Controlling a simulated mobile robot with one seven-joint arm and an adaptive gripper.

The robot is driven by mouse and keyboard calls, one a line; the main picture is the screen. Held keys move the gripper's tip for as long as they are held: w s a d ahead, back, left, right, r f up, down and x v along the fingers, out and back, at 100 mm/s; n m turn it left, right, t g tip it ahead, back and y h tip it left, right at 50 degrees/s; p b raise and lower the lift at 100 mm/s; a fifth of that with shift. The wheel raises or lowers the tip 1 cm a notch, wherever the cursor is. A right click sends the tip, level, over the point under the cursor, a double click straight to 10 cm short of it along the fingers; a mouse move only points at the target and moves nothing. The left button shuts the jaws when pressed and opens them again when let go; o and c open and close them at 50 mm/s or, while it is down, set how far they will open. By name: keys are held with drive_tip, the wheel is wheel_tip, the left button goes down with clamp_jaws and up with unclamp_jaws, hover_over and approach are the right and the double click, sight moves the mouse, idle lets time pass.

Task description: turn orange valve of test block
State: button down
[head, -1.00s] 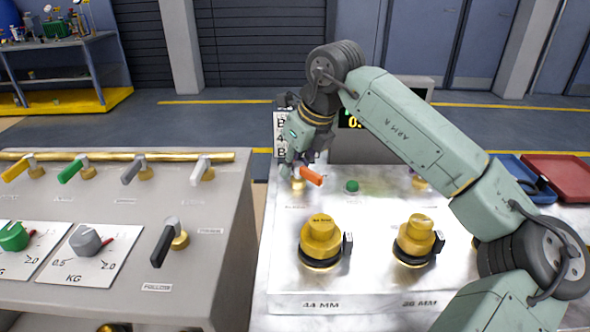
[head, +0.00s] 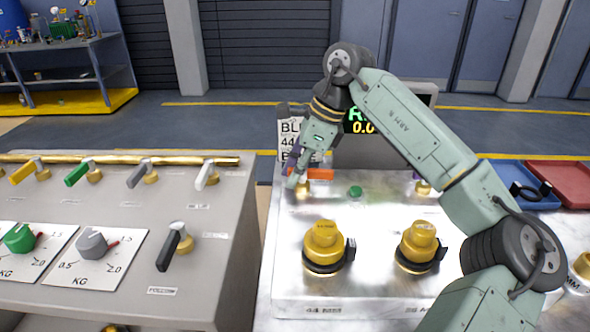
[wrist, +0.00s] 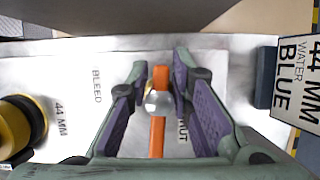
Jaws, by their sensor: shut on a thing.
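The orange valve (head: 319,174) is a bar-shaped lever over a brass fitting at the back left of the silver test block (head: 385,290). In the head view the lever lies nearly level, pointing right. In the wrist view the orange lever (wrist: 157,138) runs lengthwise between my two purple-padded fingers, with a round silver knob at its middle. My gripper (head: 296,180) reaches down at the lever from behind and is shut on it. Its fingertips (wrist: 160,68) flank the lever. The fingers partly hide the valve's base in the head view.
Two yellow capped ports (head: 323,243) stand at the block's front, with a green button (head: 355,192) behind. A sign (head: 291,128) and a display (head: 362,122) stand at the back. A grey console (head: 120,215) with several coloured levers is left; blue and red trays (head: 565,178) are right.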

sight(318, 169)
drive_tip(key=shift+s, duration=0.1)
idle(0.3)
drive_tip(key=c, duration=1.4)
unclamp_jaws()
drive_tip(key=shift+d+r, duration=0.1)
drive_tip(key=v, duration=1.1)
drive_tip(key=shift+r, duration=0.4)
drive_tip(key=shift+d, duration=0.1)
